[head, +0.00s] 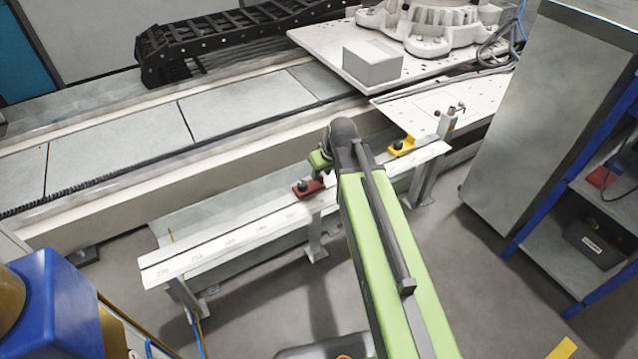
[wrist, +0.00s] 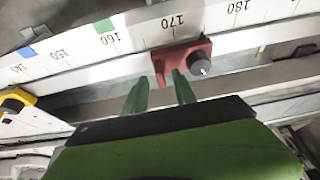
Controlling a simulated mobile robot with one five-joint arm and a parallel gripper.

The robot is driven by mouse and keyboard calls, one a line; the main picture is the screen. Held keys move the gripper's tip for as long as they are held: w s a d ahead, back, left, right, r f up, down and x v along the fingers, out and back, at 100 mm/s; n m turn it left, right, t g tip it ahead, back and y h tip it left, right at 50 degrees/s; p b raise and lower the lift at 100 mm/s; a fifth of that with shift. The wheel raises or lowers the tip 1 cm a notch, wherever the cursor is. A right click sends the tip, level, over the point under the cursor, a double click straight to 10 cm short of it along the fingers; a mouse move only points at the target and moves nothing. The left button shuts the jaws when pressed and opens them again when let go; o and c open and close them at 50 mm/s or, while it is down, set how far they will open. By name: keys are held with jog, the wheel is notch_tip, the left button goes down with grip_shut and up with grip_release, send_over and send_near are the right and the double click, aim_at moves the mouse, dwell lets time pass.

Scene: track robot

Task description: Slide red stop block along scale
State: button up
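The red stop block (head: 308,188) sits on the white scale rail (head: 215,242), just left of my arm in the head view. In the wrist view the red block (wrist: 178,56), with its dark round knob, lies by the 170 label on the scale (wrist: 125,52). My gripper (wrist: 160,75) is open and empty. Its right fingertip overlaps the front of the red block in the wrist view; its left fingertip is left of the block. I cannot tell whether the finger touches. In the head view my gripper (head: 320,160) is partly hidden by my arm.
A yellow stop (head: 402,147) sits further right on the rail, and at the left edge of the wrist view (wrist: 16,100). A green marker (wrist: 104,26) is by 160, a blue one (wrist: 27,52) between 140 and 150. A grey cabinet (head: 535,110) stands right.

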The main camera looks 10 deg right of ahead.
jog(key=shift+b+x, duration=0.3)
jog(key=shift+x, duration=0.6)
jog(key=shift+r, duration=0.1)
grip_shut()
dwell(0.6)
